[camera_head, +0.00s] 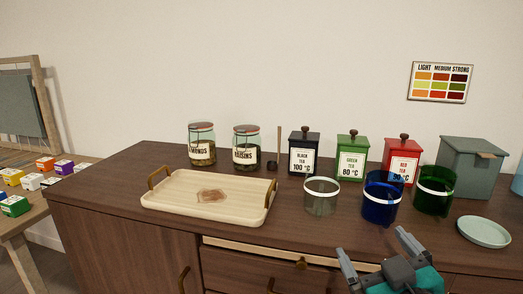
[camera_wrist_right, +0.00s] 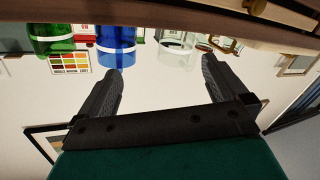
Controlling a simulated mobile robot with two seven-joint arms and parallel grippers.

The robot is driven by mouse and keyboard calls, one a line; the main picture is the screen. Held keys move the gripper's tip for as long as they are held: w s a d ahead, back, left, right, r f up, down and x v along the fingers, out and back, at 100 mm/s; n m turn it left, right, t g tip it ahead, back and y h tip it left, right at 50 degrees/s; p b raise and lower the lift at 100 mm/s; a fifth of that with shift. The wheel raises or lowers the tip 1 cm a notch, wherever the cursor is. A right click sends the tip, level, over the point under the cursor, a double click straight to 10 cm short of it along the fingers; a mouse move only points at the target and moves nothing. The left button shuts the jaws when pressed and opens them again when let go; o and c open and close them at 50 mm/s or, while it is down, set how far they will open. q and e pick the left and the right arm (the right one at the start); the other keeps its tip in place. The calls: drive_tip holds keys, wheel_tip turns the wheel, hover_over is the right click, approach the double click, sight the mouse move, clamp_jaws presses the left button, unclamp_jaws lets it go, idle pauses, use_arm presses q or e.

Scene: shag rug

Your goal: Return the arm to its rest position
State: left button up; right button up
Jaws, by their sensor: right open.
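My right gripper (camera_head: 377,248) is at the front of the wooden sideboard (camera_head: 120,185), low in the head view, near its front edge. Its two fingers are spread apart with nothing between them. In the right wrist view the gripper (camera_wrist_right: 162,82) also shows open and empty, with the glasses upside down beyond the fingers. My left gripper is not in the head view.
On the sideboard stand a clear glass (camera_head: 321,204), a blue glass (camera_head: 379,210), a green glass (camera_head: 432,203) and a pale plate (camera_head: 484,232). A wooden tray (camera_head: 165,203) lies left. Behind are jars and tea tins. A drawer (camera_head: 235,265) below stands slightly out.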

drive_tip(key=s+d+f+m+g, duration=0.2)
drive_tip(key=s+f+g, duration=1.2)
drive_tip(key=s+f, duration=0.75)
drive_tip(key=w+a+f+t+y, duration=0.2)
drive_tip(key=w+a+f+t, duration=0.4)
drive_tip(key=w, duration=0.3)
use_arm(q)
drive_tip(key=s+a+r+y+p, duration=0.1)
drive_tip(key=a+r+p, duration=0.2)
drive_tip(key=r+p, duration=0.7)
drive_tip(key=p, duration=0.4)
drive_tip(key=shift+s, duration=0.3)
use_arm(e)
drive_tip(key=d+r+t+h, duration=0.1)
drive_tip(key=d+r, duration=0.2)
drive_tip(key=r, duration=0.7)
drive_tip(key=shift+s+d+r, duration=0.15)
drive_tip(key=shift+s+r, duration=0.2)
drive_tip(key=shift+s, duration=0.1)
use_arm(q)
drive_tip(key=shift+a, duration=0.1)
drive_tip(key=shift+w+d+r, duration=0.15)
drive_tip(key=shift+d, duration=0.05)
use_arm(e)
drive_tip(key=shift+c, duration=0.4)
